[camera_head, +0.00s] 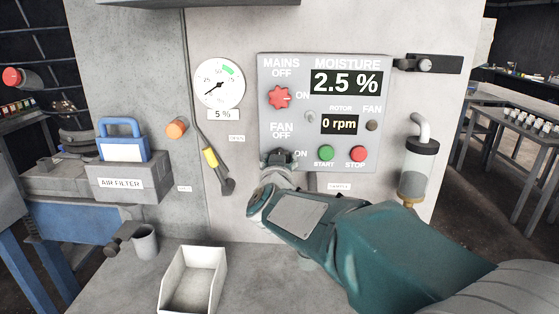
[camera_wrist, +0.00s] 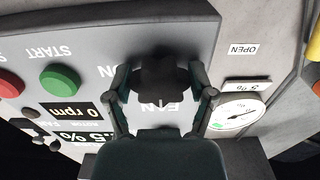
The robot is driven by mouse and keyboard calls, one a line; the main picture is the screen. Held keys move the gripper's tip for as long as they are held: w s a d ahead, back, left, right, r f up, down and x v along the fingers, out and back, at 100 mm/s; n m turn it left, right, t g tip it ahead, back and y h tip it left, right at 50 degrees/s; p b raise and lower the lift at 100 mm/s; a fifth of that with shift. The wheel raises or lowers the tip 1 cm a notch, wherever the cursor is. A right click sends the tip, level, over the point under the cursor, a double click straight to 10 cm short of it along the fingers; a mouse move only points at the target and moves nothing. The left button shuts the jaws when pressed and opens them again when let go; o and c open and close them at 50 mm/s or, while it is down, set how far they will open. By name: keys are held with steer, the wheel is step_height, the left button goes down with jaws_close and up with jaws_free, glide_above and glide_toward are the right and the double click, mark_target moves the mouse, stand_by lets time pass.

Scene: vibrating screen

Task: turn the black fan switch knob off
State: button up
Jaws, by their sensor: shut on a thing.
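The black fan switch knob (camera_wrist: 163,75) sits on the grey control panel (camera_head: 350,72), between the FAN OFF and ON labels. My gripper (camera_wrist: 163,88) is shut on the knob, with one finger at each side of it in the wrist view. In the head view my gripper (camera_head: 275,165) reaches up to the panel's lower left and covers most of the knob. The exact angle of the knob is hard to tell. The panel shows 2.5 % moisture and 0 rpm.
A red mains knob (camera_head: 279,97) is above the fan knob. The green start button (camera_head: 326,153) and red stop button (camera_head: 358,154) are to its right. A gauge (camera_head: 219,84) and a yellow-handled lever (camera_head: 211,160) are to the left. A white bin (camera_head: 221,278) stands below.

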stand_by(0.3)
steer(key=o, duration=1.1)
steer(key=shift+a, duration=0.15)
steer(key=shift+c, duration=0.2)
steer(key=shift+s, duration=0.1)
steer(key=s, duration=1.1)
steer(key=shift+s+a, duration=0.25)
steer(key=shift+s, duration=0.1)
